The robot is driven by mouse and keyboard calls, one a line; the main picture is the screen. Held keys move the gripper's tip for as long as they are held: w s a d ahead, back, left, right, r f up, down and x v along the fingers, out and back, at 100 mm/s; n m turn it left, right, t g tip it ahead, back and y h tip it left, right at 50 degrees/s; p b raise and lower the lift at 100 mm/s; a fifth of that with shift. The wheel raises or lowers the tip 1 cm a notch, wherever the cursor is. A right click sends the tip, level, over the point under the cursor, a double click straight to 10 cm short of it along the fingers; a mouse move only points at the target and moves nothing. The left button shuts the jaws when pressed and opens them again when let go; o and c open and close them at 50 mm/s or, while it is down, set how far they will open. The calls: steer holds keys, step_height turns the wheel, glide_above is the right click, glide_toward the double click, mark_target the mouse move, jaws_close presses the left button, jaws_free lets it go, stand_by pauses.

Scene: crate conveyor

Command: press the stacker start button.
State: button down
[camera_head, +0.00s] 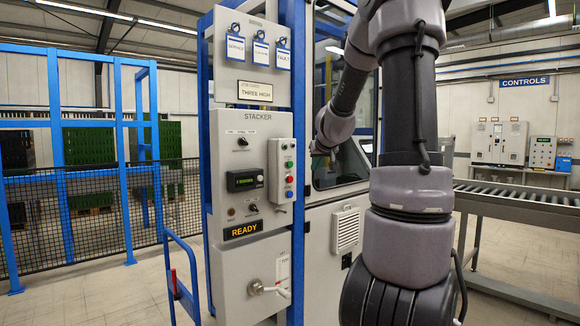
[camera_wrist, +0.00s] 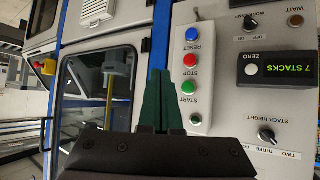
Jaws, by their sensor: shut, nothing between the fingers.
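The start button (camera_wrist: 196,119) is a green round button labelled START, on the pale button box of the stacker panel. The red STOP button (camera_wrist: 190,88) and blue RESET button (camera_wrist: 192,34) sit in the same row. In the head view, the green start button (camera_head: 289,164) is above the red and blue ones. My gripper (camera_wrist: 160,72) is shut and empty. Its dark green fingers lie just left of the button row in the wrist view, with the start button uncovered. I cannot tell the gap between fingertips and box.
The stacker cabinet (camera_head: 245,210) shows a lit READY sign (camera_head: 242,231), selector knobs and a 7 STACKS display (camera_wrist: 276,69). A job card (camera_head: 255,93) reads THREE HIGH. A glazed machine door is right of the panel. A blue rail (camera_head: 183,275) stands front left; a roller conveyor (camera_head: 520,195) is right.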

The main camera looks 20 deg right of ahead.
mark_target(290, 164)
steer(key=shift+w+a, duration=0.15)
steer(key=shift+w, duration=0.05)
steer(key=w+a, duration=0.2)
steer(key=w, duration=0.6)
steer(key=shift+a, duration=0.35)
stand_by(0.5)
stand_by(2.0)
steer(key=shift+w+a, duration=0.15)
steer(key=shift+w, duration=0.15)
